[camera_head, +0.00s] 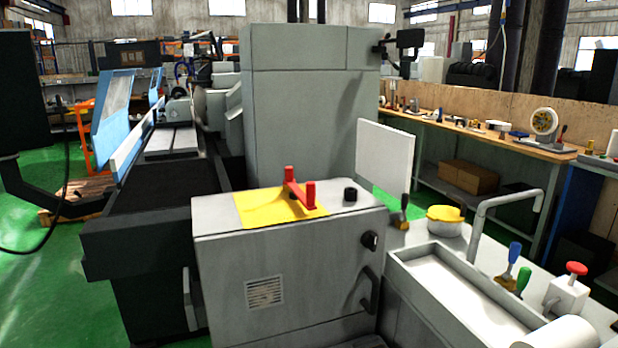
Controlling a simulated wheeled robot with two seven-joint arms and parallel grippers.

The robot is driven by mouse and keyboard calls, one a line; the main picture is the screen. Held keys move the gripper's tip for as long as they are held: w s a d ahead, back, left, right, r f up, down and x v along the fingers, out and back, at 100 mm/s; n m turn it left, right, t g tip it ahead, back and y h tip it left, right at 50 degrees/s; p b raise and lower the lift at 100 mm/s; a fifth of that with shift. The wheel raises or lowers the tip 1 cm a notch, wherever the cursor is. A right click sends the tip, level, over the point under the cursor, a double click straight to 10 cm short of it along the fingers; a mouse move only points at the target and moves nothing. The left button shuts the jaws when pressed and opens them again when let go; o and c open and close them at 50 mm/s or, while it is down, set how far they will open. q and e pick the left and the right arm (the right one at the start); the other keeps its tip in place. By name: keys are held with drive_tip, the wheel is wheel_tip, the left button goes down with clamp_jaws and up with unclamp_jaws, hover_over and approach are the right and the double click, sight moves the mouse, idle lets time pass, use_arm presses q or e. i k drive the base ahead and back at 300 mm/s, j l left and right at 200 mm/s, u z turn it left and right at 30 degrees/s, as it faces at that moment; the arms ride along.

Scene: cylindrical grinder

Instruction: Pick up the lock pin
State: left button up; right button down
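I cannot tell for certain which thing is the lock pin. A red part (298,191) with two upright posts joined by a bar sits on a yellow plate (262,208) on top of the grey cabinet (255,245) near the middle. A short black knob (350,194) stands on the same cabinet top, right of the red part. A small white block with a red mushroom-shaped knob (576,268) stands at the far right. Neither of my grippers is in view.
A grey tray (460,300) and bent pipe (480,215) stand at the right, near a yellow-topped bowl (445,218) and several brushes. An upright white panel (385,158) is behind the cabinet. Blue guards (112,110) are at left. Green floor is open at far left.

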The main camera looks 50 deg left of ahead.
sight(288, 170)
drive_tip(key=u, duration=1.65)
drive_tip(key=j+z, duration=0.3)
drive_tip(key=j, duration=0.25)
drive_tip(key=j+z, duration=0.35)
drive_tip(key=j, duration=0.2)
drive_tip(key=k+j+z, duration=0.15)
drive_tip(key=j+z, duration=0.15)
drive_tip(key=j, duration=0.2)
